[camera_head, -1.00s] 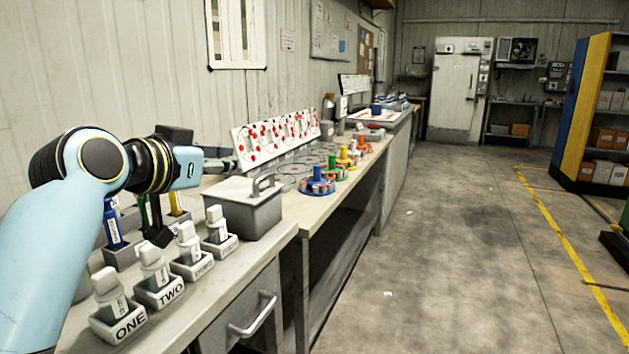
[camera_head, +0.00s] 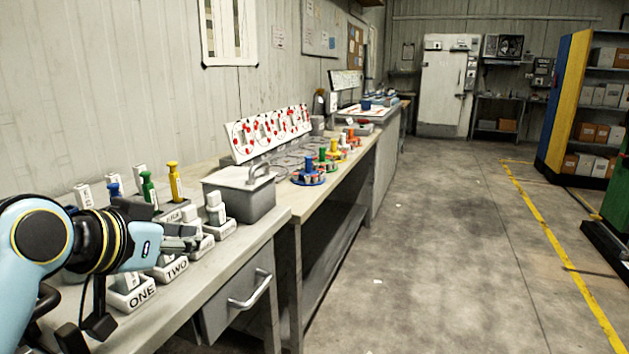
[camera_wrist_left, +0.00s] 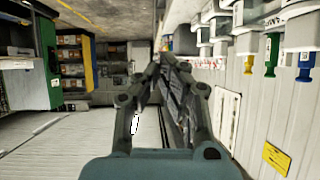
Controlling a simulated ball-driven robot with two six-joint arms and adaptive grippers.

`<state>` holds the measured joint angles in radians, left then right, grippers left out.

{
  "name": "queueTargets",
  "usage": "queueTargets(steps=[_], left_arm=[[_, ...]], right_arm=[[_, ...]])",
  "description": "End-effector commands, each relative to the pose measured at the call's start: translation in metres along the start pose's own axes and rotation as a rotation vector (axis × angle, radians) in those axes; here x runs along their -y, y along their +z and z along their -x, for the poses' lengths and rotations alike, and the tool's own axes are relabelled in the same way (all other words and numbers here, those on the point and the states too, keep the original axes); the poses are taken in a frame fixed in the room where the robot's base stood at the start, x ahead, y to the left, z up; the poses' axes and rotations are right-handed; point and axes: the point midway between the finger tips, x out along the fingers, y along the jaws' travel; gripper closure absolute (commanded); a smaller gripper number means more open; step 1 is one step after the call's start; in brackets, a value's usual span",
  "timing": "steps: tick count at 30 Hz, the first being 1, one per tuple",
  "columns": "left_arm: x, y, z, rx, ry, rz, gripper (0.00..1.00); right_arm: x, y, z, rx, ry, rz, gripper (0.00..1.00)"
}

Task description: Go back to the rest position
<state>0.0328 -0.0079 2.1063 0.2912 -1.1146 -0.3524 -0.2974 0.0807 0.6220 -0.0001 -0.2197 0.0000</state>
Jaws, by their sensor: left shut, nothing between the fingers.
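My left gripper (camera_head: 192,238) is shut and empty. In the head view it extends from the left over the near end of the bench, in front of the labelled white holders. It hides part of the holders behind it. In the left wrist view, which is upside down, its fingers (camera_wrist_left: 165,62) come together near the middle with nothing between them. My right gripper is not in view.
Labelled holders ONE (camera_head: 140,296) and TWO (camera_head: 175,269) stand close by on the bench. A grey lidded box (camera_head: 240,196) stands beyond, then coloured pieces on round bases. The floor aisle (camera_head: 430,230) to the right is clear.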

Motion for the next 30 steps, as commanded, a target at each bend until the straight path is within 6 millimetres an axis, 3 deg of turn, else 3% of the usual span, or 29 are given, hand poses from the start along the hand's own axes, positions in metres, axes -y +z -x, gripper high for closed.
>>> queueTargets(steps=[5,12,18,24,30], left_arm=[[-0.004,0.076,0.031,0.184,-0.028,0.041,1.00],[-0.011,0.173,0.097,0.455,-0.094,0.106,1.00],[-0.016,0.225,0.151,0.627,-0.152,0.148,1.00],[-0.021,0.261,0.202,0.770,-0.211,0.181,1.00],[-0.014,0.304,0.164,0.790,-0.212,0.191,1.00]], right_arm=[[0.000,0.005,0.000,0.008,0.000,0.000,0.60],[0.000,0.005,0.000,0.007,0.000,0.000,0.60],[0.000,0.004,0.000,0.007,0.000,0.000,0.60],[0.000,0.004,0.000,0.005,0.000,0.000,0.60],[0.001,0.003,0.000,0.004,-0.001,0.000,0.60]])
